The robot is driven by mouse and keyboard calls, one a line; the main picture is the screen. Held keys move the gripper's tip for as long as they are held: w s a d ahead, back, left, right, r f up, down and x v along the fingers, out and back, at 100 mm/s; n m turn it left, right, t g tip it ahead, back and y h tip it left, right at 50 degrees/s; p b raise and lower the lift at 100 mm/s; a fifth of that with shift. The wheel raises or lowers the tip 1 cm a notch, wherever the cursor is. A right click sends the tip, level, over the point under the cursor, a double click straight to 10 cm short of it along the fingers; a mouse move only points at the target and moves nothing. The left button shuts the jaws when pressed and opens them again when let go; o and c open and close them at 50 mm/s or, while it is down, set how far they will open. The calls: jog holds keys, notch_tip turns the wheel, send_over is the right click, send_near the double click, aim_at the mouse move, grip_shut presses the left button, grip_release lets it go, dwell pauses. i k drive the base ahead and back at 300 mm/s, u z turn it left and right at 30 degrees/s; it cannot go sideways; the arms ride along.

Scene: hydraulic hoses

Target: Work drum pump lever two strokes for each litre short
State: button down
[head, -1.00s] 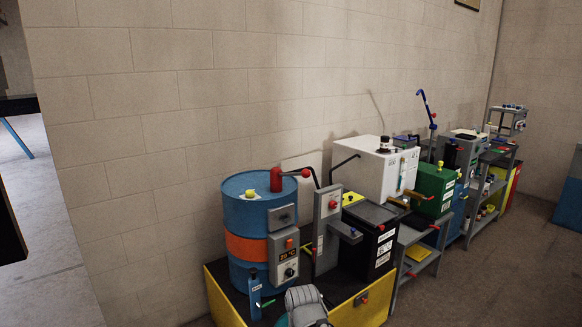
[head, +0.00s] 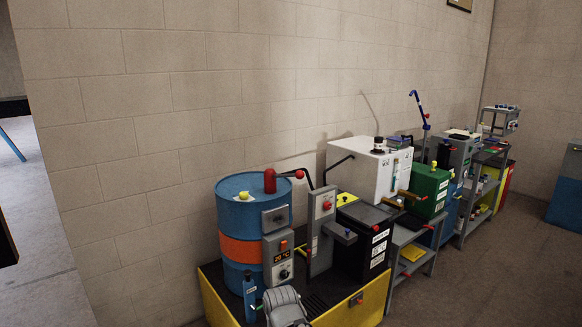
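A blue drum (head: 235,217) with an orange band stands on a yellow-sided, dark-topped platform in the head view. A red pump head (head: 270,181) sits on the drum's top, and a dark lever ending in a red knob (head: 299,174) reaches right from it. A yellow cap (head: 244,196) is on the drum's top left. A grey rounded part at the bottom edge seems to be my arm; my gripper's fingers are not visible.
The yellow platform (head: 358,309) holds a grey post with a red button (head: 324,205), a black bin (head: 369,250) and a blue bottle (head: 249,296). A white tank (head: 356,170), a green box (head: 428,190) and shelves continue right along the block wall. Open floor lies at left.

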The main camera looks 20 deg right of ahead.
aim_at(299, 175)
jog(key=u, duration=0.05)
jog(key=i, duration=0.95)
jog(key=z, duration=0.1)
